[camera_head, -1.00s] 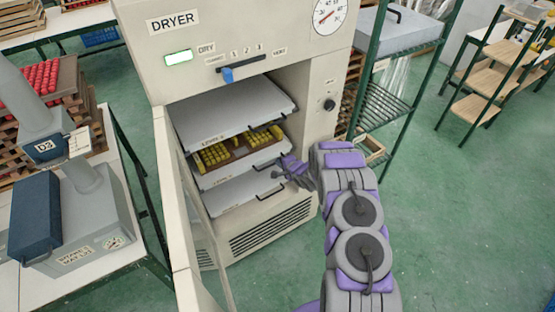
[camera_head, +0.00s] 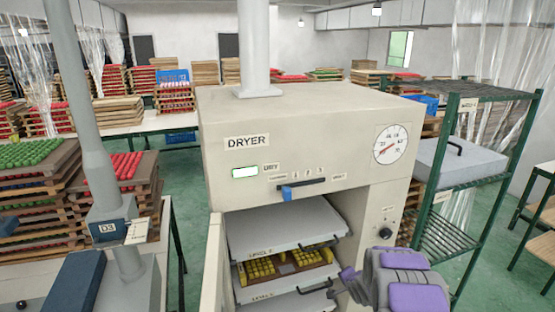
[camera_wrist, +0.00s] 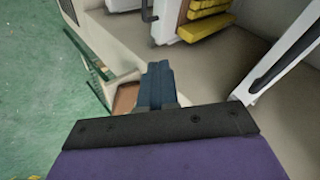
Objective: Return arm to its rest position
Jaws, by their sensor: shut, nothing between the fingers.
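My gripper (camera_head: 338,287) is at the lower right of the dryer's open front in the head view, close to the shelves. In the wrist view its blue-grey fingers (camera_wrist: 158,84) are together with nothing between them. My purple and grey arm comes in from the lower right. The beige dryer (camera_head: 300,115) stands open in the middle. A tray of yellow pieces (camera_head: 262,269) sits on a middle level, below a grey upper shelf (camera_head: 280,230). The yellow pieces also show at the top of the wrist view (camera_wrist: 207,26).
A green metal rack (camera_head: 470,185) with a grey lidded box (camera_head: 458,160) stands to the right of the dryer. A grey machine column (camera_head: 108,195) and stacked trays of red and green pieces (camera_head: 122,170) are at the left. Green floor shows at the right.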

